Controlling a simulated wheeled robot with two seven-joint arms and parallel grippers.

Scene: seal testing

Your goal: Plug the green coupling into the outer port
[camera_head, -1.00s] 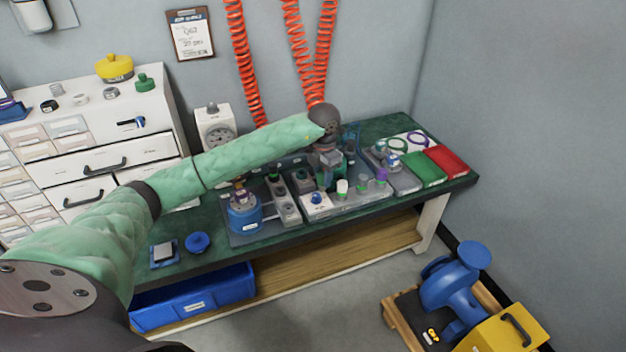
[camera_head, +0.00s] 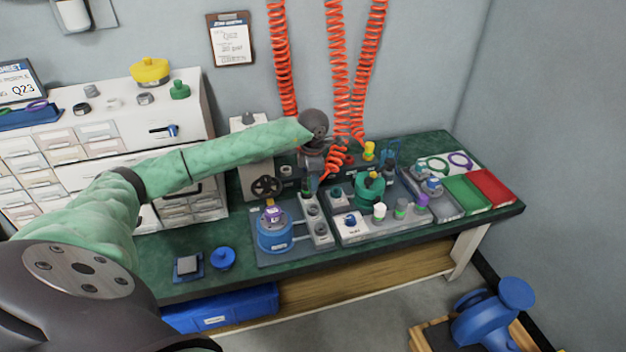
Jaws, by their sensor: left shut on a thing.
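My left gripper (camera_head: 311,163) points down over the back of the bench, at the end of my green-sleeved arm. It is shut on a small dark green piece (camera_head: 306,187), which looks like the green coupling; the jaws hide much of it. An orange coiled hose (camera_head: 337,158) bends toward the gripper. The green piece is at the back end of a grey port block (camera_head: 319,228) with several round ports in a row. I cannot tell whether it touches the block or which port is the outer one. My right gripper is not in view.
A blue pot (camera_head: 274,237) stands left of the block, with a dark handwheel (camera_head: 266,187) behind. A tray (camera_head: 352,238) with a green fitting (camera_head: 370,188) and several small parts lies right. A yellow-topped fitting (camera_head: 369,150) stands behind. Orange hoses (camera_head: 284,60) hang along the wall.

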